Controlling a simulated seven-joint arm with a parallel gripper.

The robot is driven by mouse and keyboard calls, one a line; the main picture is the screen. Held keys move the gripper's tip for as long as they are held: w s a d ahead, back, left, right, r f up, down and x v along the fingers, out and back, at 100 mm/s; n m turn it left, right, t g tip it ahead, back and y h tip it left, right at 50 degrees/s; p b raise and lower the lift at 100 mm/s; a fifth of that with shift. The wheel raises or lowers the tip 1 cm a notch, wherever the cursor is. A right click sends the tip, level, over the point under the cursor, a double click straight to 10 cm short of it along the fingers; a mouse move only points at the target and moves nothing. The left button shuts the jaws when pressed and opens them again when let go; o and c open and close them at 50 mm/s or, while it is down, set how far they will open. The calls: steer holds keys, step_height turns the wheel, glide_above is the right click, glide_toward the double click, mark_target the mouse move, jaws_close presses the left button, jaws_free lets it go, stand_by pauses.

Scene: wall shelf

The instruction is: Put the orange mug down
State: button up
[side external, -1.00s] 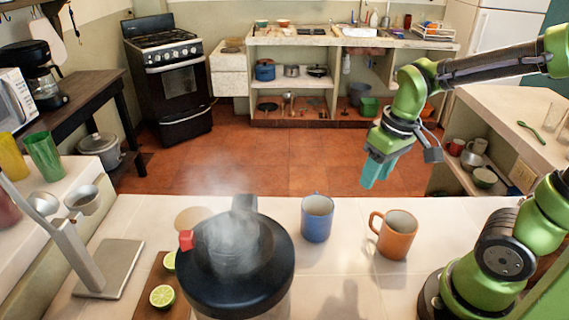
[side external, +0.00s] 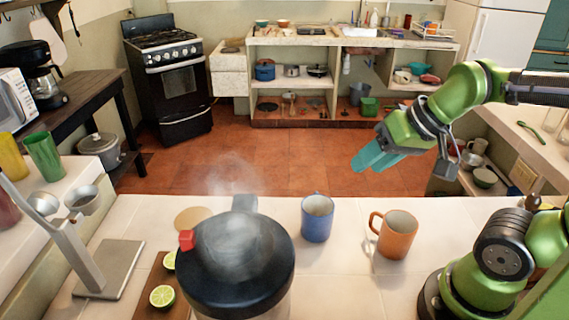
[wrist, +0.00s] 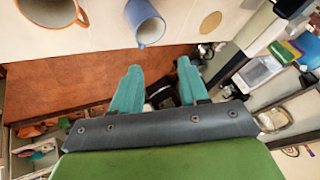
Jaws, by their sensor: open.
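The orange mug (side external: 395,236) stands upright on the white tiled counter (side external: 335,268), right of the blue mug (side external: 317,219), with its handle toward the left. My gripper (side external: 366,163) is open and empty, up above and beyond the counter's far edge, apart from both mugs. In the wrist view the teal fingers of my gripper (wrist: 156,78) are spread with nothing between them. The orange mug (wrist: 52,12) and the blue mug (wrist: 147,24) show at the top of that view, the orange one partly cut off.
A steaming kettle-like vessel with a black lid (side external: 238,265) stands left of the mugs. A cutting board (side external: 160,275) with lime halves and a metal stand (side external: 110,270) are further left. A round tan coaster (side external: 192,218) lies behind the vessel. Counter around the mugs is clear.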

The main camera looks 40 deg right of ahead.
steer(key=w+d+f+n+g, duration=0.1)
steer(key=w+d+f+g, duration=0.1)
steer(key=d+f+g, duration=0.1)
steer(key=n+g+h, duration=0.2)
steer(key=n+g, duration=0.2)
steer(key=n, duration=0.2)
glide_above(373, 213)
step_height(373, 213, down, 2)
step_height(373, 213, down, 11)
steer(key=shift+s+d+r, duration=0.1)
steer(key=shift+w+d+f, duration=0.1)
steer(key=shift+f, duration=1.45)
steer(key=shift+w+f, duration=0.1)
steer(key=shift+f, duration=1.4)
jaws_close()
